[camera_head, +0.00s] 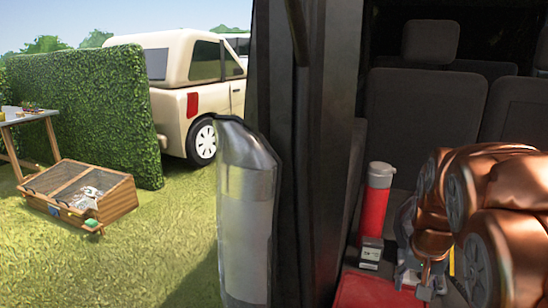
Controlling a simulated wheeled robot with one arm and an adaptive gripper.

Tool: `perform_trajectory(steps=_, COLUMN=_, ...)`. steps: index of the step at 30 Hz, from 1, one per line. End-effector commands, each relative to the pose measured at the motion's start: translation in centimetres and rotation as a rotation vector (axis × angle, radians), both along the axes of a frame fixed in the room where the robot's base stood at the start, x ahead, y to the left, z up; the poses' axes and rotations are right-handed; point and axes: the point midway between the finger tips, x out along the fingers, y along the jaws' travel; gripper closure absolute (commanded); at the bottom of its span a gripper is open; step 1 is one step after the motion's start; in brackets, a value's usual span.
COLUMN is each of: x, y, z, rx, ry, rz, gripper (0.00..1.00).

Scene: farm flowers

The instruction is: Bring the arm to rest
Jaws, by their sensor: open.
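My copper-coloured arm fills the right side of the head view, folded inside the open back of a vehicle. My gripper (418,284), grey and small here, hangs at the arm's left end, above or beside a flat red surface (365,291). Its jaws are open, and I see nothing held between them. The arm partly hides what lies behind and below it. I cannot tell whether the gripper touches the red surface.
A red cylinder with a pale cap (376,200) stands left of my gripper, with a small grey-white box (371,251) before it. Dark seats (425,115) are behind. A dark pillar (310,150) bounds the opening. Outside are a hedge (90,105), wooden hutch (85,192) and beige car (190,80).

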Motion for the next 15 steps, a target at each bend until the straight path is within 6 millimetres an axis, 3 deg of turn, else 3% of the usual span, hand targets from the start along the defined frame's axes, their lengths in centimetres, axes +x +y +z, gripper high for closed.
perform_trajectory(steps=1, x=-2.0, y=1.9, z=-0.4, rx=0.016, ry=0.031, rz=0.04, gripper=0.42)
perform_trajectory(steps=6, x=-9.5, y=6.9, z=-2.6, rx=0.067, ry=0.163, rz=0.168, gripper=0.42)
perform_trajectory(steps=9, x=-13.3, y=9.1, z=-3.6, rx=0.088, ry=0.229, rz=0.24, gripper=0.42)
perform_trajectory(steps=15, x=-19.2, y=11.5, z=-5.0, rx=0.11, ry=0.331, rz=0.354, gripper=0.42)
